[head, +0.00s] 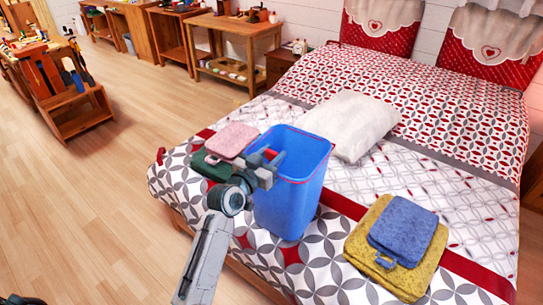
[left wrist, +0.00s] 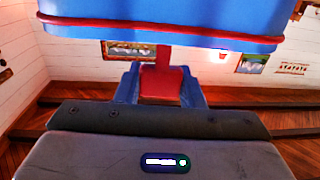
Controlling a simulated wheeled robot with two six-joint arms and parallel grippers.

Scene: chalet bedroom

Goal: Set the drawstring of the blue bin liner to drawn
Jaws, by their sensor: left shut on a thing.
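The blue bin liner (head: 290,195) stands upright on the bed as a tall blue bin shape, its mouth open. A red drawstring (head: 318,172) runs around it just below the rim. My left gripper (head: 266,163) is at the near left side of the rim. In the left wrist view the liner (left wrist: 165,12) fills the top with the red drawstring band (left wrist: 230,40) across it. A red tab (left wrist: 161,80) of the drawstring hangs out between the two fingers, and the left gripper (left wrist: 160,92) is shut on it. My right gripper is not in view.
The bed (head: 245,245) has a patterned cover. A white pillow (head: 350,125) lies behind the liner. Pink (head: 232,140) and green (head: 208,165) folded cloths lie to its left. Blue (head: 403,228) and yellow (head: 365,245) folded cloths lie at the right. Open floor is at left.

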